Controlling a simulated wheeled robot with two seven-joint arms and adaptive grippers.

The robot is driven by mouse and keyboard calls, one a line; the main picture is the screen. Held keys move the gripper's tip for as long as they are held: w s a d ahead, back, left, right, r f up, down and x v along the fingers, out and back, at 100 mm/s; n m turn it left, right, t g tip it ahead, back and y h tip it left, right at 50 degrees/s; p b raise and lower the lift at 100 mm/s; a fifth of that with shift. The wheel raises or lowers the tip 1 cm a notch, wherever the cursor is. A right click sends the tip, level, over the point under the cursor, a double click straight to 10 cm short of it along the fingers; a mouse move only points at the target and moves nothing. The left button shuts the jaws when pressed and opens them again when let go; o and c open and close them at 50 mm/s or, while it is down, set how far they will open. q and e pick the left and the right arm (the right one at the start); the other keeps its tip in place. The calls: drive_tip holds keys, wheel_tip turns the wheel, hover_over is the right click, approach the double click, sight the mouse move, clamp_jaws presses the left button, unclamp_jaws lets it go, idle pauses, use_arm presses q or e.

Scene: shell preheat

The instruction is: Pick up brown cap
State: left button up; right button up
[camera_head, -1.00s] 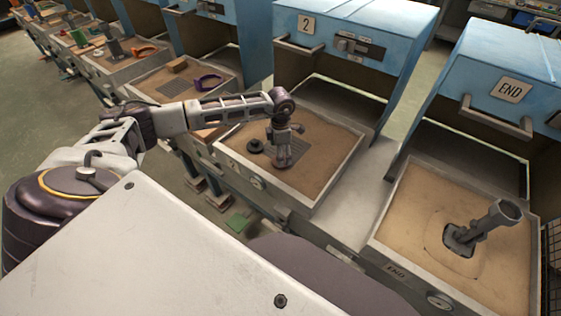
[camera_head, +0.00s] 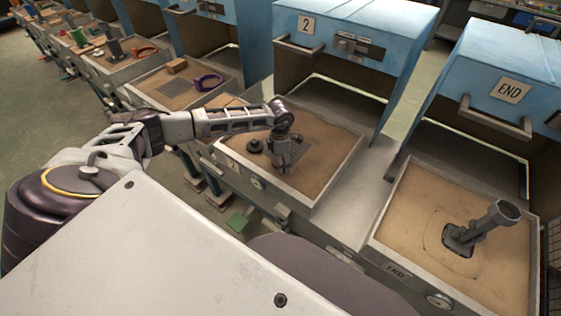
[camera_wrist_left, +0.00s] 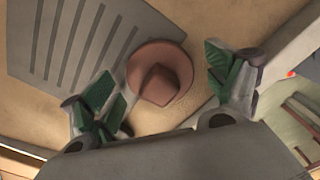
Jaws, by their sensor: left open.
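The brown cap (camera_wrist_left: 160,80), a round disc with a raised angular knob, lies on sand beside a slotted grey grate (camera_wrist_left: 85,45) in the left wrist view. My left gripper (camera_wrist_left: 168,95) is open above it, its green-padded fingers on either side with gaps, not closed on the cap. In the head view, my left gripper (camera_head: 282,168) points down over the sand tray under sign 2. My right gripper is not in view.
The sand tray (camera_head: 330,187) has raised metal walls; one wall shows close to the right finger in the wrist view. A blue hood (camera_head: 370,30) stands behind. Other trays line the left.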

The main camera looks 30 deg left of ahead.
use_arm(q)
drive_tip(key=shift+c, duration=0.5)
drive_tip(key=c, duration=1)
drive_tip(key=shift+r, duration=0.15)
drive_tip(key=shift+r, duration=4.9)
drive_tip(key=shift+r, duration=0.15)
